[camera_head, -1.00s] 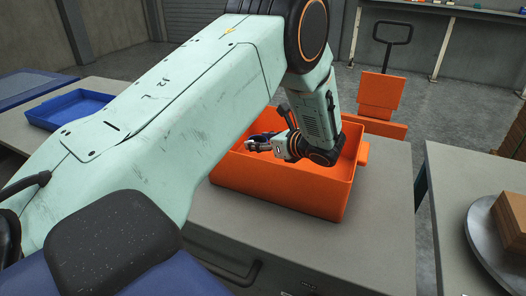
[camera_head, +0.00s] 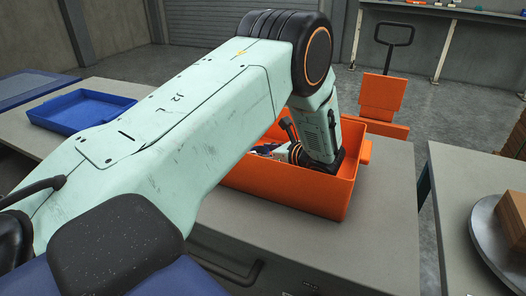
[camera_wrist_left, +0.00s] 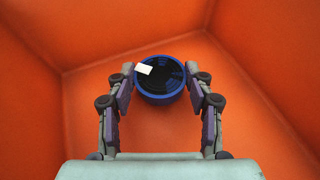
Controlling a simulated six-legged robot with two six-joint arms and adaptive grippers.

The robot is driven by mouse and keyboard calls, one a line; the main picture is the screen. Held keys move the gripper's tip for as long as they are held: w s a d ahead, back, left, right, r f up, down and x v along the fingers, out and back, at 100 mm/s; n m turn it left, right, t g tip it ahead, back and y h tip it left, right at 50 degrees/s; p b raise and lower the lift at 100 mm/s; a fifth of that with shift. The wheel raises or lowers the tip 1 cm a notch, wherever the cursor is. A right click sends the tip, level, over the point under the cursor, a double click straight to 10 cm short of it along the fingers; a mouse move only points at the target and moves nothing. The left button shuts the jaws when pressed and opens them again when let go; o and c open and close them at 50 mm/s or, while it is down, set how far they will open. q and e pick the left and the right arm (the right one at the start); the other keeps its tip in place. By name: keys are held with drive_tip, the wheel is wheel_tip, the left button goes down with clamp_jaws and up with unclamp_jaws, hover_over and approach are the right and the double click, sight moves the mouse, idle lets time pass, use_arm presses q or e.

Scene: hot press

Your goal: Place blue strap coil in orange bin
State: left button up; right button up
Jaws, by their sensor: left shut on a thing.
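The orange bin (camera_head: 290,188) stands on a grey worktop, and its inner walls fill the left wrist view (camera_wrist_left: 50,40). My left gripper (camera_head: 272,151) reaches down into the bin in the head view, partly hidden by my own arm. In the left wrist view, my left gripper (camera_wrist_left: 160,92) is shut on the blue strap coil (camera_wrist_left: 160,97), round with a dark inside and a white label. The coil sits between the fingertips, with the bin's orange surfaces behind it. I cannot tell whether it touches the bin floor. My right gripper is not in view.
An empty blue tray (camera_head: 78,112) lies on the table at the left. An orange pallet jack (camera_head: 383,95) stands behind the bin. A round grey plate with brown blocks (camera_head: 512,215) is at the right. The worktop right of the bin is clear.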

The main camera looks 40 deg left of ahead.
use_arm(q)
drive_tip(key=o, duration=1.1)
drive_tip(key=shift+s+r, duration=0.1)
drive_tip(key=shift+s, duration=0.05)
drive_tip(key=shift+o, duration=0.2)
drive_tip(key=shift+r, duration=0.2)
drive_tip(key=shift+r+p, duration=0.5)
drive_tip(key=shift+r, duration=0.1)
drive_tip(key=v, duration=0.5)
drive_tip(key=shift+d, duration=0.45)
drive_tip(key=shift+d+r+p, duration=0.25)
drive_tip(key=shift+d+p, duration=0.05)
drive_tip(key=shift+d, duration=0.35)
